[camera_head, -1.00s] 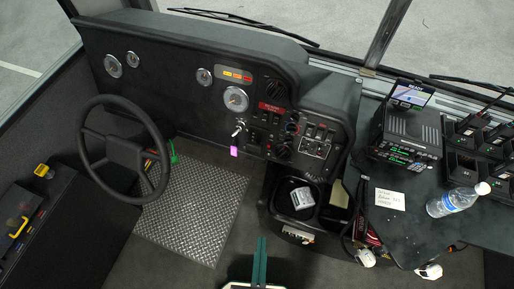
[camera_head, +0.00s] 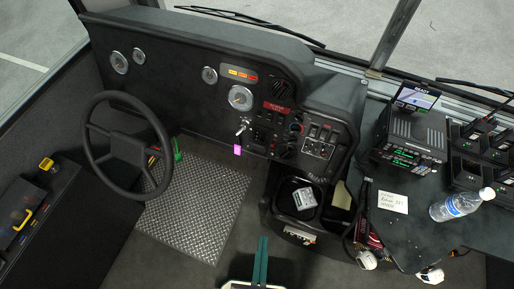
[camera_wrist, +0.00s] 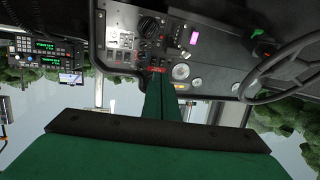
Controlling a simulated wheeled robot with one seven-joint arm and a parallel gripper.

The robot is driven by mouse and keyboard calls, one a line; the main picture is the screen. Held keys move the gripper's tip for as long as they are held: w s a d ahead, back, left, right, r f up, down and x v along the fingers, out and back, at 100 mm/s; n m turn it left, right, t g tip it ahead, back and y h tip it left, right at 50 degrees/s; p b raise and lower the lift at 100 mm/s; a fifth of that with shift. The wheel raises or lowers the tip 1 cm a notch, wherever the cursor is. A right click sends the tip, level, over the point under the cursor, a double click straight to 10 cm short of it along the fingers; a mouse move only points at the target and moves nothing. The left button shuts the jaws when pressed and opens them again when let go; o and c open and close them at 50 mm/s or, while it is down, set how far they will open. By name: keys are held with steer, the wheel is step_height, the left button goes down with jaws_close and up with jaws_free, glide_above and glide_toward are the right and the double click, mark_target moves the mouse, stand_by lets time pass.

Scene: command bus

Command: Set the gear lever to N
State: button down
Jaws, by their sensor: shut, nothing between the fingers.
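My gripper (camera_head: 260,262) shows at the bottom middle of the head view, its green fingers together and empty. In the wrist view my gripper (camera_wrist: 163,98) points toward the dashboard, which appears upside down. On the left side console a yellow handle (camera_head: 23,219) and a yellow knob (camera_head: 46,163) show; I cannot tell for sure which is the gear lever, and no N mark is readable. Both are far left of my gripper, which touches nothing.
The steering wheel (camera_head: 127,147) stands between the left console (camera_head: 50,232) and the dashboard (camera_head: 185,70). A bin (camera_head: 290,203) is under the dashboard. A bottle (camera_head: 455,205) and radio (camera_head: 412,135) are on the right counter. The metal floor plate (camera_head: 205,208) is clear.

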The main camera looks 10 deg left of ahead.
steer(key=c, duration=2.5)
jaws_free()
steer(key=o, duration=1.7)
steer(key=shift+g+y, duration=0.3)
steer(key=shift+g, duration=0.1)
steer(key=w+f, duration=0.1)
steer(key=w, duration=0.1)
steer(key=w+a+f, duration=0.1)
steer(key=w, duration=0.1)
steer(key=shift+a+f, duration=0.1)
steer(key=shift+f, duration=0.3)
steer(key=m+g+h, duration=0.3)
steer(key=g, duration=0.3)
glide_toward(260, 142)
step_height(260, 142, down, 2)
steer(key=x, duration=1.1)
steer(key=shift+w+a+r, duration=0.1)
steer(key=shift+w, duration=0.3)
